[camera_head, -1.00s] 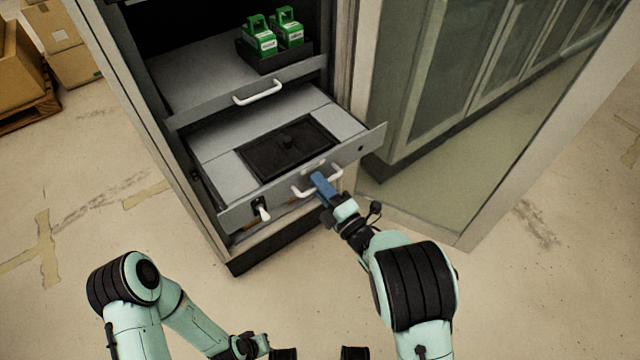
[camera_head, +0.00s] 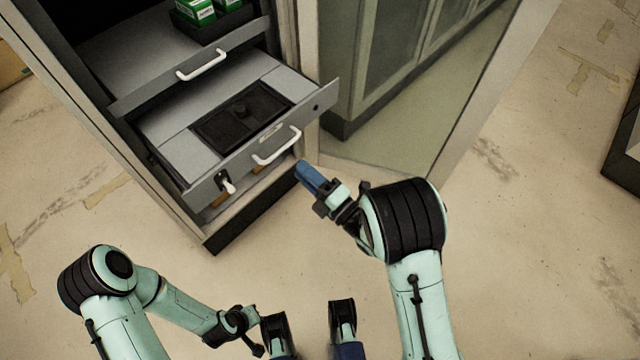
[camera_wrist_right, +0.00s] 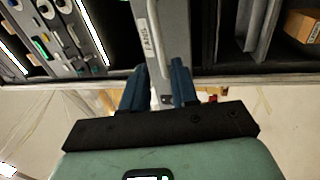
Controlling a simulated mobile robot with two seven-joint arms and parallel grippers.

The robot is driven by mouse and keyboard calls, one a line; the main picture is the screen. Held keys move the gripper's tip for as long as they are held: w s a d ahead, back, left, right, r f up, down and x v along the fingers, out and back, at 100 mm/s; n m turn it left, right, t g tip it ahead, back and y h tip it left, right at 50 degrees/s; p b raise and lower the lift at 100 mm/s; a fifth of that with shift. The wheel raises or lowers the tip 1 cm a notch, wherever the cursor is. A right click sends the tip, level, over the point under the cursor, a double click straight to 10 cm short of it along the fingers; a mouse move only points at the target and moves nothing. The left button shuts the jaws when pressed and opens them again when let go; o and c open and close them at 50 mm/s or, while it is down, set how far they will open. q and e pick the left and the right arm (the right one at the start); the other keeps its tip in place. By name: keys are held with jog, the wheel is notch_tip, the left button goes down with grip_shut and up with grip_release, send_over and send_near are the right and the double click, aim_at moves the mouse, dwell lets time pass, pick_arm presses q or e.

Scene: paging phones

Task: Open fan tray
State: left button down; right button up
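The fan tray (camera_head: 170,152) is the lower grey drawer, with a dark panel (camera_head: 241,114) in its top. It stands pulled out of the cabinet, its front ahead of the upper drawer. Its white handle (camera_head: 277,147) is clear of any finger. My right gripper (camera_head: 306,172), with blue fingers, is in front of the tray, below and right of the handle. In the right wrist view its fingers (camera_wrist_right: 158,88) are apart with nothing gripped; the tray front labelled FANS (camera_wrist_right: 174,40) lies beyond. My left gripper (camera_head: 240,328) is low in the head view; its fingers are unclear.
An upper drawer (camera_head: 130,102) with a white handle carries green boxes (camera_head: 195,10) in a black holder. A glass cabinet door (camera_head: 400,130) stands open to the right. A dark-edged object (camera_head: 625,160) is at the far right. The floor in front is clear.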

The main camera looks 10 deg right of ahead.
jog(key=v, duration=0.5)
dwell(0.4)
